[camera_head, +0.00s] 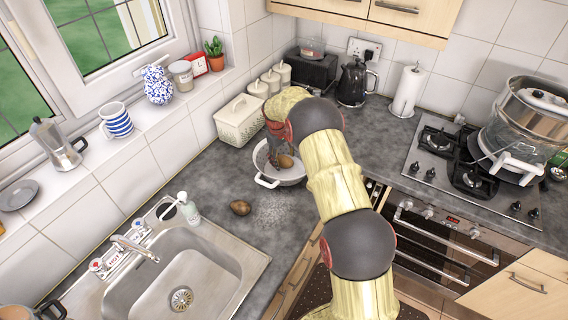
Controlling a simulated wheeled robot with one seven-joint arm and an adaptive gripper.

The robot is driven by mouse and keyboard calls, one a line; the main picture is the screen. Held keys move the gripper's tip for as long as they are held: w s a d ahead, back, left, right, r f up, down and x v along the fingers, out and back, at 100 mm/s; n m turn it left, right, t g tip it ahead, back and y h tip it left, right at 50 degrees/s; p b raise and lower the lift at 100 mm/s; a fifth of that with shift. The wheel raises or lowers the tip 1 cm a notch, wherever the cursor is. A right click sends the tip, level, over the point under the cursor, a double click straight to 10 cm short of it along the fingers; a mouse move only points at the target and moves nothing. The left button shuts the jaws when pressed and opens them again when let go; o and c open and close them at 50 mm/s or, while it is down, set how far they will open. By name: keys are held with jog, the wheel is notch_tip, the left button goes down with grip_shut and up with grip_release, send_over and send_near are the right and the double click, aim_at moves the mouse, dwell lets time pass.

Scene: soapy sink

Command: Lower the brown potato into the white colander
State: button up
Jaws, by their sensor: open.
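The white colander (268,181) stands on the grey worktop to the right of the sink, with its handle towards the front. A brown potato (286,161) shows within the colander's outline, right below my gripper (279,156). My gripper points down over the colander and is open. I cannot tell whether its fingers still touch the potato, as the fingertips are small and partly hidden. A second brown potato (240,207) lies on the worktop between the colander and the sink. My arm covers part of the colander's right and back side.
The steel sink (230,277) with tap (134,247) and soap bottle (189,209) is at the front left. A cream bread bin (240,121) stands close behind the colander. A kettle (353,83) and hob (440,160) are to the right.

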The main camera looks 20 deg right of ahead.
notch_tip(320, 180, up, 12)
jog(key=a, duration=0.2)
jog(key=shift+s, duration=0.25)
jog(key=s+a+f+m+g, duration=0.1)
jog(key=s+a+f+m, duration=0.15)
jog(key=s, duration=0.35)
jog(key=s+a+r+t+b, duration=0.2)
jog(key=s+a+r+b, duration=0.1)
jog(key=s, duration=1)
jog(key=s+a+r+t+y+b, duration=0.1)
jog(key=s+r, duration=0.5)
jog(key=s, duration=0.7)
jog(key=s+a+r+t+b, duration=0.3)
jog(key=s+a+r+b, duration=0.2)
jog(key=s, duration=0.8)
jog(key=shift+s+a+r+m+y, duration=0.2)
jog(key=shift+a+r+m+y, duration=0.05)
jog(key=shift+a+m+y, duration=0.25)
